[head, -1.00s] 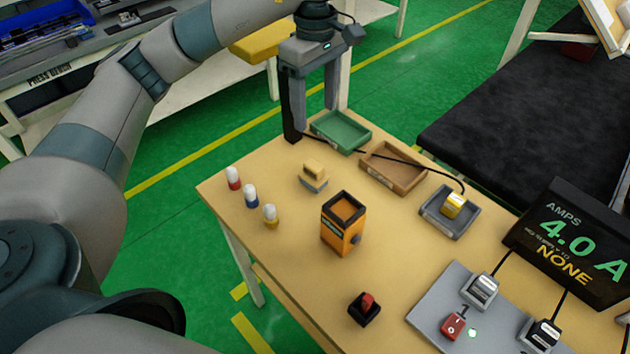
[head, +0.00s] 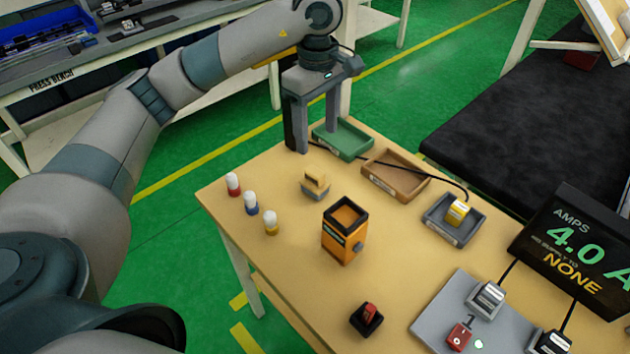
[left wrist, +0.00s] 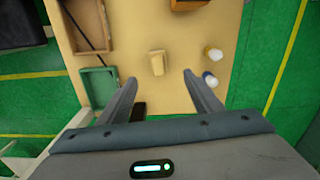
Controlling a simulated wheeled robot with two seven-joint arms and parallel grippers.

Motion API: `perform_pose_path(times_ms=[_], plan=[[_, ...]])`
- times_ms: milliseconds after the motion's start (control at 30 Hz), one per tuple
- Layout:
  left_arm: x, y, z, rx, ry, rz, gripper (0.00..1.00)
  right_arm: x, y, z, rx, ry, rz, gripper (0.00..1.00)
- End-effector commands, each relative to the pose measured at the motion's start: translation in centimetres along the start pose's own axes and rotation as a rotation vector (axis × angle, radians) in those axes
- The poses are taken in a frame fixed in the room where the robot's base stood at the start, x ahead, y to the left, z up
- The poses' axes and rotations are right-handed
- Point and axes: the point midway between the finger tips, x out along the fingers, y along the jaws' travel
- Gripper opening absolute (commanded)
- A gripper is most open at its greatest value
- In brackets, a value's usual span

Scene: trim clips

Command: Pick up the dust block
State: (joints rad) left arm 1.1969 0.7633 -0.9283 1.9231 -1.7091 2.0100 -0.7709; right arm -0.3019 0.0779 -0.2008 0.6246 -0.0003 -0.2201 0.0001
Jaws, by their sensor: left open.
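The dust block (head: 315,185), a small tan block with a grey lower part, sits on the wooden table left of the orange box. In the left wrist view the block (left wrist: 156,62) lies ahead of the fingertips, roughly centred between them. My left gripper (head: 314,140) is open and empty near the table's far left edge, beyond the block and apart from it. Its two fingers (left wrist: 159,80) also show spread in the left wrist view. My right gripper is in neither view.
Three white-topped bottles (head: 251,203) stand left of the block. An orange open-topped box (head: 344,245) stands in front. Green (head: 343,150), brown (head: 395,188) and grey (head: 435,226) trays line the back. A black cable crosses there. A red-and-black switch (head: 367,319) is nearer.

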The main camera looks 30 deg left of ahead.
Motion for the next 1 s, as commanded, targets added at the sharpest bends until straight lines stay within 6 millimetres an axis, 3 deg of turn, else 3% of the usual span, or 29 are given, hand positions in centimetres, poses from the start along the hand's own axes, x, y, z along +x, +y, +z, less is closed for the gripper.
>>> perform_pose_path(times_ms=[133,633,1000], plan=[[1.8,0.0,0.1,0.001,-0.002,-0.003,0.59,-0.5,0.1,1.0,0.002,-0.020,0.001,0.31],[8.7,0.0,0.0,0.000,-0.001,-0.002,0.59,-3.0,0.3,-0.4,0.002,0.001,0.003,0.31],[9.8,0.1,-0.1,0.001,0.000,0.001,0.59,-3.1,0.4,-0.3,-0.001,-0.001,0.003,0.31]])
